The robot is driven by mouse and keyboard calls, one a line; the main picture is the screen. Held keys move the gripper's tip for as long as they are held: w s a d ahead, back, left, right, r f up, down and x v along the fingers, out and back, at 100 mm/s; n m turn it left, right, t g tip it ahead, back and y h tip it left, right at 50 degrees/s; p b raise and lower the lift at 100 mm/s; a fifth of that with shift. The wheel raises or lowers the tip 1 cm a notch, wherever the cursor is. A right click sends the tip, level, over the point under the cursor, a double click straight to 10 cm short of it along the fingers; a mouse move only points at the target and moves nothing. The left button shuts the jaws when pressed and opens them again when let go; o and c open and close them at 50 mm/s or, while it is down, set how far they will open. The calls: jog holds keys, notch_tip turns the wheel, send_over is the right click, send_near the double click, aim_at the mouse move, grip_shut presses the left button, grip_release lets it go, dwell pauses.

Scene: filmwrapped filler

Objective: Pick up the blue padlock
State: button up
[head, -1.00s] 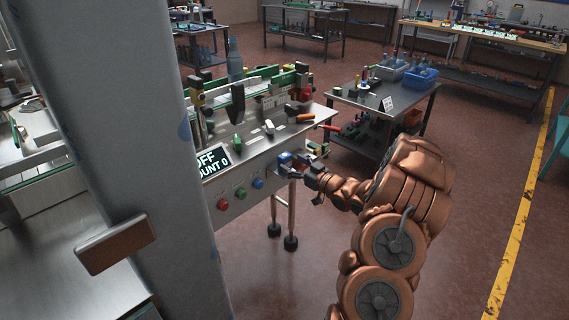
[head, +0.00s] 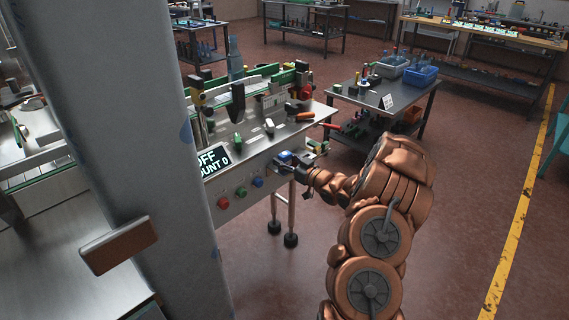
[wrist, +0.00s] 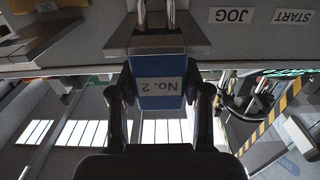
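The blue padlock (wrist: 161,98) is near the middle of the wrist view, with a white "No. 2" label that reads upside down. A grey metal piece (wrist: 157,40) and a bright shackle show above it in the picture. My gripper (wrist: 160,82) has one black finger against each side of the padlock and appears shut on it. In the head view, the padlock (head: 285,156) is a small blue shape at the right end of the machine's front panel. My gripper (head: 291,165) is at it and partly covers it.
The machine's panel (head: 237,182) carries red, green and blue buttons and a display reading "OFF" and "COUNT 0". A screwdriver with an orange handle (head: 303,117) lies on top. Floor to the right is open.

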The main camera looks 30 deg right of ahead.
grip_shut()
jog(key=shift+r, duration=0.1)
